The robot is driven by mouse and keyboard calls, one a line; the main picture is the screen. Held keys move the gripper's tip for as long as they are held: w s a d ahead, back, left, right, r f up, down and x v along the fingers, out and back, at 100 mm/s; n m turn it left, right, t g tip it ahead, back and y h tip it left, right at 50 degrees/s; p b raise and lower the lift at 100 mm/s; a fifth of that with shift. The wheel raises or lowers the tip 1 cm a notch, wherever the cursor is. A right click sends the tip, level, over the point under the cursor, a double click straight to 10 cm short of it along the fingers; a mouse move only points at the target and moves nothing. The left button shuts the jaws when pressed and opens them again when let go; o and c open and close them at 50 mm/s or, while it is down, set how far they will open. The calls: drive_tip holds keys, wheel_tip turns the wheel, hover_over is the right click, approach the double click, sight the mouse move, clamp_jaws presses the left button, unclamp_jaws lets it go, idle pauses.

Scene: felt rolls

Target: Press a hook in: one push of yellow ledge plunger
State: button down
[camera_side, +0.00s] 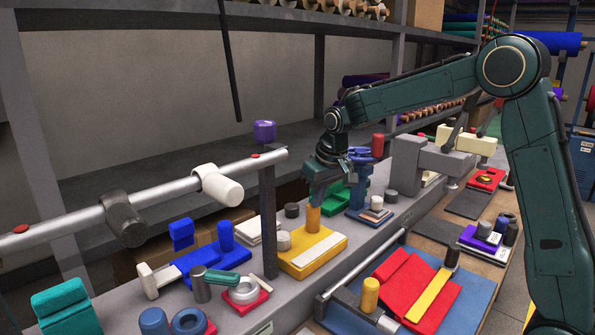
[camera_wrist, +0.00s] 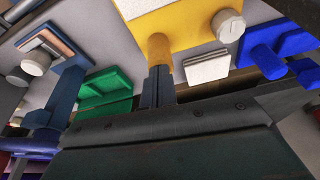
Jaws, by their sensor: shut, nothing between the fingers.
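The yellow ledge plunger is an upright yellow-orange post (camera_side: 313,219) on a yellow base (camera_side: 330,246) with a white strip, on the grey ledge. In the wrist view, the post (camera_wrist: 159,47) stands at the edge of the yellow base (camera_wrist: 190,25). My gripper (camera_side: 317,203) points down with its fingers shut and empty, right over the post. In the wrist view, my fingertips (camera_wrist: 159,72) line up with the post's end and look very close to it or touching. I cannot tell whether they touch. No hook can be made out for certain.
A grey knob (camera_side: 284,240) stands on the same base. A dark upright (camera_side: 269,220) carries a silver rail on the left. Blue blocks (camera_side: 212,257) lie left of the base; a green block (camera_wrist: 103,88) and a blue fixture (camera_side: 366,196) are close on the other side.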

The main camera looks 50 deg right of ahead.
drive_tip(key=shift+f, duration=0.65)
drive_tip(key=shift+r, duration=1.55)
drive_tip(key=shift+r, duration=0.1)
drive_tip(key=shift+r, duration=2.4)
drive_tip(key=shift+r, duration=0.1)
drive_tip(key=v, duration=1.3)
drive_tip(key=shift+r, duration=0.3)
drive_tip(key=shift+s+a, duration=0.1)
drive_tip(key=shift+s, duration=0.05)
